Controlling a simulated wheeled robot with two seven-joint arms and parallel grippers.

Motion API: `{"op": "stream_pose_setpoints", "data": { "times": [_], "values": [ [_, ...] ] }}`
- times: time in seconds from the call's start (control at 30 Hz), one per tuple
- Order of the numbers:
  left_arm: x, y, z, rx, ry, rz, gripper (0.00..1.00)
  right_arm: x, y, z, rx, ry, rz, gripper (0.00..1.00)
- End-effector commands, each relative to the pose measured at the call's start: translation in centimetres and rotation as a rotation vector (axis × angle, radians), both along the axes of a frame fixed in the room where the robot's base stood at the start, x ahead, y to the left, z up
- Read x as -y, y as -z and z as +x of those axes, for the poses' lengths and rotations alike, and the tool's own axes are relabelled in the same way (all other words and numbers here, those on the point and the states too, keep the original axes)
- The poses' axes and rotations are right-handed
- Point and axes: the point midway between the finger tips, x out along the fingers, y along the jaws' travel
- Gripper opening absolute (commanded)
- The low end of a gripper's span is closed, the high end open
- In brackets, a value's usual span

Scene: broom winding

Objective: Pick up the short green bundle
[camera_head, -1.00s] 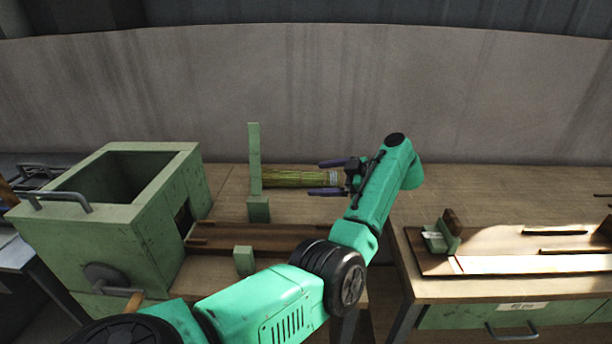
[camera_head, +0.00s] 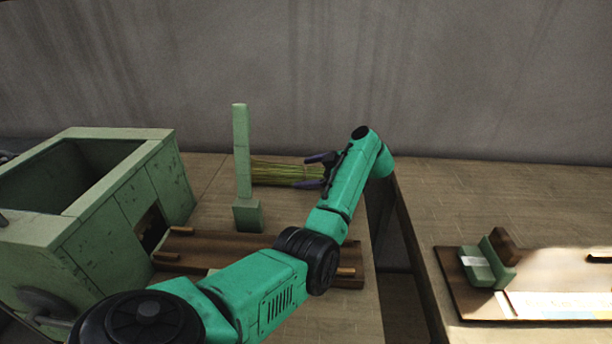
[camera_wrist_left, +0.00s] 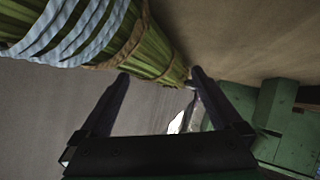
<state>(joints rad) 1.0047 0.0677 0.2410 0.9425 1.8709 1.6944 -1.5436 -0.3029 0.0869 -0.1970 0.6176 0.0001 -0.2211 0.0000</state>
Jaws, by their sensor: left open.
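The green bundle (camera_head: 285,172) lies on its side on the left table, behind the upright green post. It is a sheaf of green stalks. In the left wrist view the bundle (camera_wrist_left: 150,45) crosses the upper left, with pale blue and brown bindings around it. My left gripper (camera_head: 309,171) is at the bundle's right end, its fingers apart. In the left wrist view the open fingers (camera_wrist_left: 160,75) point towards the bundle and nothing is between their bases. Whether the tips touch it I cannot tell. My right gripper is not in view.
A green post (camera_head: 241,150) stands close in front of the bundle's left end. A large green open box (camera_head: 155,165) is at the left, beside a brown wooden board (camera_head: 220,245). A gap separates the right table (camera_head: 480,200), which holds a board with a green block.

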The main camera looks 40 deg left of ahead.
Motion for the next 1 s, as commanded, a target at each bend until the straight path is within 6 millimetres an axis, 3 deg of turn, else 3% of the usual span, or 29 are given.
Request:
{"op": "stream_pose_setpoints", "data": {
  "times": [0.2, 0.4, 0.43, 0.6, 0.63, 1.0],
  "values": [
    [-3.3, 1.9, -0.7, -0.002, -0.003, 0.002, 1.0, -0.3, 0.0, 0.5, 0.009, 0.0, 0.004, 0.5],
    [-3.5, 2.0, -0.6, 0.0, -0.001, 0.0, 1.0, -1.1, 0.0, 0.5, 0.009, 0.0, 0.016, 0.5],
    [-3.5, 2.0, -0.6, 0.0, -0.001, 0.0, 0.96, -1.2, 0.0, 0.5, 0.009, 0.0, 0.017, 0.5],
    [-3.5, 2.0, -0.6, 0.0, -0.001, 0.0, 0.31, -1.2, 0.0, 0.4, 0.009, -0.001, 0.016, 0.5],
    [-3.5, 2.0, -0.6, 0.0, -0.001, 0.0, 0.23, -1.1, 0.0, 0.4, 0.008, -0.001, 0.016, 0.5],
    [-3.5, 1.9, -0.6, -0.001, 0.0, -0.001, 0.22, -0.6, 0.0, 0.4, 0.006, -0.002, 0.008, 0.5]
  ]
}}
